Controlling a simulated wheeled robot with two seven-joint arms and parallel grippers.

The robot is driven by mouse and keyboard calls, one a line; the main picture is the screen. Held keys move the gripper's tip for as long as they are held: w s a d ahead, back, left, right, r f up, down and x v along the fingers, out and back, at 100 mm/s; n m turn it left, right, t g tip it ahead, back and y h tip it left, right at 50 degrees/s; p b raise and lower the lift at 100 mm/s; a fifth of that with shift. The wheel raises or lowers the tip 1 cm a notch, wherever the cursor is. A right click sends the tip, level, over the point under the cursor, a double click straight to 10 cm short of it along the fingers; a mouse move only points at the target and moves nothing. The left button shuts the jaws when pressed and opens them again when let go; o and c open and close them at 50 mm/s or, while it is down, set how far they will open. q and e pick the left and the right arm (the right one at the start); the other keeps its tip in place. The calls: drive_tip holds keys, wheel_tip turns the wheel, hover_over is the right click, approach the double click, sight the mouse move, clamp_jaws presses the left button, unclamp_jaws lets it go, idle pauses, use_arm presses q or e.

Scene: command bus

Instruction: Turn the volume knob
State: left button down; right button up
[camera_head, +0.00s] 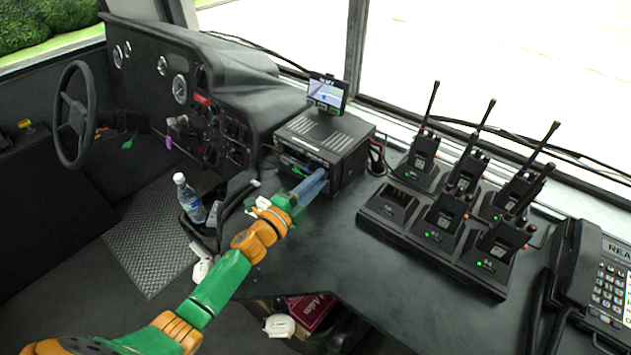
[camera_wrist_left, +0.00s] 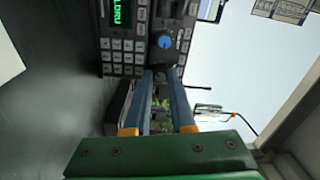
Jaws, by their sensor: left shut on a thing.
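The radio unit (camera_head: 340,150) is a black box on the dash counter, and its front panel faces the driver's side. In the left wrist view its panel (camera_wrist_left: 118,57) shows a green lit display and rows of grey buttons. The volume knob (camera_wrist_left: 165,42) is dark with a blue face and sits right of the display. My left gripper (camera_head: 313,186) reaches the radio front from below left. The exact finger contact is partly hidden. My right gripper is not in view.
A small screen (camera_head: 328,90) stands on the radio. A charger rack (camera_head: 385,215) with several handheld radios is to the right, with a desk phone (camera_head: 595,275) beyond. A water bottle (camera_head: 189,198) stands left of my arm, near the steering wheel (camera_head: 76,115).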

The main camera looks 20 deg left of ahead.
use_arm(q)
drive_tip(key=c, duration=1.1)
unclamp_jaws()
drive_tip(key=shift+o, duration=0.4)
drive_tip(key=shift+w+d, duration=0.1)
drive_tip(key=v, duration=0.7)
